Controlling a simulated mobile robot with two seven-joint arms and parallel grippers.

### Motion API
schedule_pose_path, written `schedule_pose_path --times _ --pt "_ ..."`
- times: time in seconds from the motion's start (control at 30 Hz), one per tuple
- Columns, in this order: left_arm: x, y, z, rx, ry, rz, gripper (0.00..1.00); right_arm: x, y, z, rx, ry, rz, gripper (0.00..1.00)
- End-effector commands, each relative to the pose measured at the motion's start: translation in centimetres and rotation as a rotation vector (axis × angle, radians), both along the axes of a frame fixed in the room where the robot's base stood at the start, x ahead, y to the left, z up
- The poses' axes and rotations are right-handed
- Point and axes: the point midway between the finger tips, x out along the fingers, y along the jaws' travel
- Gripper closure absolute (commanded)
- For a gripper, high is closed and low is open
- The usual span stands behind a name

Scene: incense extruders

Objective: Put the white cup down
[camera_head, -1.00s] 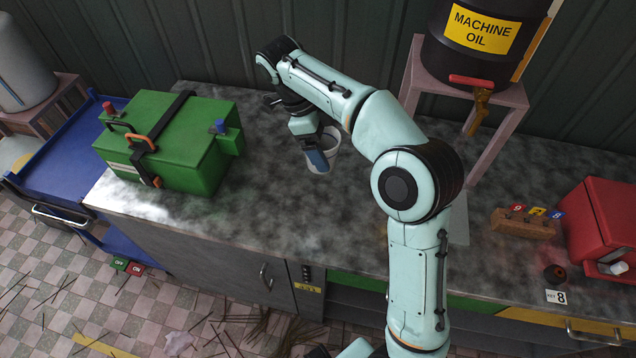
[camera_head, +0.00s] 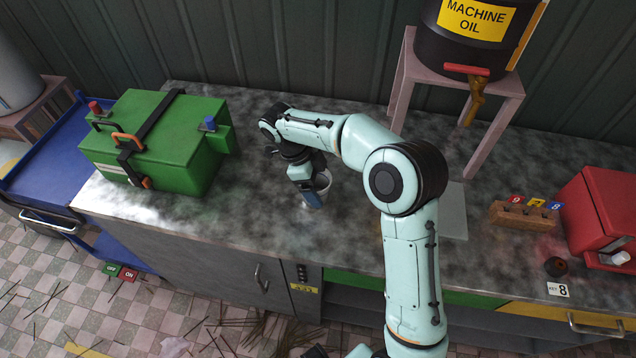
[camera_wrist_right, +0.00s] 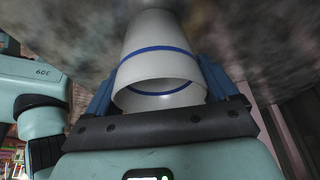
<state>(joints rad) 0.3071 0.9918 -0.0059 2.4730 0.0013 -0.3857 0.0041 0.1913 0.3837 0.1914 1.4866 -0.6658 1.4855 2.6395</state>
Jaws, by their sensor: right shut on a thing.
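The white cup shows large in the right wrist view (camera_wrist_right: 160,62), white with two blue bands, its open mouth towards my wrist. My left gripper is not in view.
A green box (camera_head: 165,150) with a black strap stands left of the cup. A machine oil barrel (camera_head: 465,45) sits on a pink stand behind right. A wooden block (camera_head: 520,217) and a red machine (camera_head: 600,215) stand at the right. The countertop around the cup is clear.

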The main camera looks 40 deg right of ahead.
Motion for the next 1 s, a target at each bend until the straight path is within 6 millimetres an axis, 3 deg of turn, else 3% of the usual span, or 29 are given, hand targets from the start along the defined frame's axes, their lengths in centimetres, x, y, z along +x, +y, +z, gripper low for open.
schedule_pose_path --times 0.3,0.33,0.37,0.73,1.0 --pt "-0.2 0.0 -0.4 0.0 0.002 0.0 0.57 0.0 0.1 -0.3 0.0 -0.002 0.002 0.51" --pt "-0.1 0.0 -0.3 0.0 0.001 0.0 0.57 0.0 0.1 -0.3 0.0 -0.001 0.001 0.03" --pt "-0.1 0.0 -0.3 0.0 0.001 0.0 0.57 0.0 0.0 -0.2 0.0 -0.001 0.001 0.0" --pt "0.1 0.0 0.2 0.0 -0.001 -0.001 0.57 0.4 0.2 1.0 0.0 -0.005 0.002 0.0" --pt "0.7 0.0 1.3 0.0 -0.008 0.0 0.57 2.1 1.7 6.2 0.001 -0.007 0.002 0.0"
